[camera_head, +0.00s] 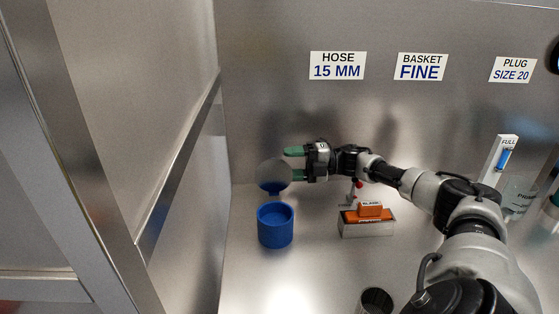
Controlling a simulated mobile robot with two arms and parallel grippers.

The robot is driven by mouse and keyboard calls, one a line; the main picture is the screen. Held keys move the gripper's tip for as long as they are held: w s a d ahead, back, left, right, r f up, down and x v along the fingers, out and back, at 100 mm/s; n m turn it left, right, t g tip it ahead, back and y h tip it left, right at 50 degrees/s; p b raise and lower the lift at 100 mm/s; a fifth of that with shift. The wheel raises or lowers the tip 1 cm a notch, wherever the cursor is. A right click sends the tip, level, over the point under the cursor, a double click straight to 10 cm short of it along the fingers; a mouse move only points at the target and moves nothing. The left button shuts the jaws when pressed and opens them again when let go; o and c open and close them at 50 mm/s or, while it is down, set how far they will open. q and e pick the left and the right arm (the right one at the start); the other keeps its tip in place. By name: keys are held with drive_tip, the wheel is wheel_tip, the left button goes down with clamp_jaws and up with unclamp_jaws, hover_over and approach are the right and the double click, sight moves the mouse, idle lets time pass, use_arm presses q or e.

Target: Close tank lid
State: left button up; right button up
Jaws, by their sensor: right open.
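The blue tank (275,228) stands upright on the metal surface with its round top open. Its lid (274,175), a grey disc, stands raised above the back of the tank. My right gripper (294,163) reaches in from the right at about the height of the lid. Its two green-tipped fingers are open, one above the other, and point left towards the lid's right edge. The lower fingertip overlaps or lies close to that edge; I cannot tell if they touch. My left gripper is not in view.
An orange block (370,210) labelled "BLANK" sits on a grey and orange box (366,226) right of the tank, with a small red-knobbed lever (358,185) behind. A dark metal cup (375,301) stands at the front. A metal side wall (180,130) bounds the left.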

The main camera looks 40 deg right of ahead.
sight(280, 164)
drive_tip(key=shift+p+x, duration=0.3)
drive_tip(key=shift+x, duration=1.4)
clamp_jaws()
